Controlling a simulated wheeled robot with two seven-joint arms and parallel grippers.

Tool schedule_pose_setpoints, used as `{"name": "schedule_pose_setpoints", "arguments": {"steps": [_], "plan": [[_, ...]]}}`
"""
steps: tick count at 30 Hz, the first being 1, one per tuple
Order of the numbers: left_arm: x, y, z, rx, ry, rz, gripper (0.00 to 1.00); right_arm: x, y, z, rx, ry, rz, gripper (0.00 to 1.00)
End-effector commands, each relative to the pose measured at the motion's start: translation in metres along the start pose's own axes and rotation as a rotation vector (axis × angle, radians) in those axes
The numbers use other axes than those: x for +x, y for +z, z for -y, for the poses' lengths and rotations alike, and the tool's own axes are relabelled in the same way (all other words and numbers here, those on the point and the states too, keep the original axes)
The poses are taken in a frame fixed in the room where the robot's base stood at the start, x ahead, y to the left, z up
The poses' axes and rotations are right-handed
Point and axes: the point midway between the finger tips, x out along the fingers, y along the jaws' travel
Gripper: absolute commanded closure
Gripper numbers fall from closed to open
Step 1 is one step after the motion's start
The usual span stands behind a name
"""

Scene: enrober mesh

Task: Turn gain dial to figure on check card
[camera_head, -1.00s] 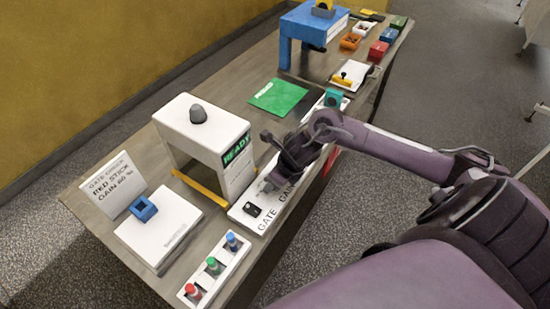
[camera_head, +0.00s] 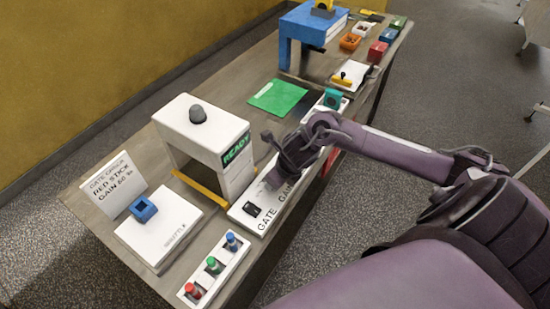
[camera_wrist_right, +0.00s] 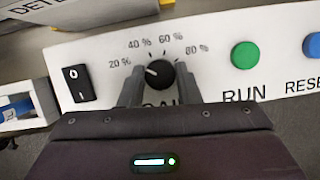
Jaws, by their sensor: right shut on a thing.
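The gain dial (camera_wrist_right: 160,75) is a black round knob on a white panel, with 20, 40, 60 and 80 % printed in an arc above it. Its white pointer line tilts up and left, roughly toward 20 %. My right gripper (camera_wrist_right: 159,86) is shut on the dial, one finger on each side; it also shows over the panel in the head view (camera_head: 275,165). The check card (camera_head: 112,185) stands at the left of the bench and reads "GATE CHECK, RED STICK, GAIN 60 %". My left gripper is not in view.
A black rocker switch (camera_wrist_right: 77,83) sits left of the dial, a green RUN button (camera_wrist_right: 244,55) and a blue RESET button (camera_wrist_right: 312,45) right of it. The white gate machine (camera_head: 205,140) with a READY display stands behind the panel.

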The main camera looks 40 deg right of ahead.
Motion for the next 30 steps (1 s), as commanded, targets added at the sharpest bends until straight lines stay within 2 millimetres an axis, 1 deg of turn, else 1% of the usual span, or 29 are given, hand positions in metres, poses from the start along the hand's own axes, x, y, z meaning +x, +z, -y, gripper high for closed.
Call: {"name": "schedule_pose_setpoints", "arguments": {"steps": [8,14,30], "plan": [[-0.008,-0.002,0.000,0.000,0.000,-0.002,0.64,-0.003,0.002,-0.001,0.200,-0.084,0.003,0.93],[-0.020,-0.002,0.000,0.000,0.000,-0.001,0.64,-0.004,0.004,-0.003,0.377,-0.156,0.003,0.93],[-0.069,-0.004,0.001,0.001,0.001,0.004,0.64,-0.004,0.006,-0.005,0.851,-0.351,0.002,0.93]]}}
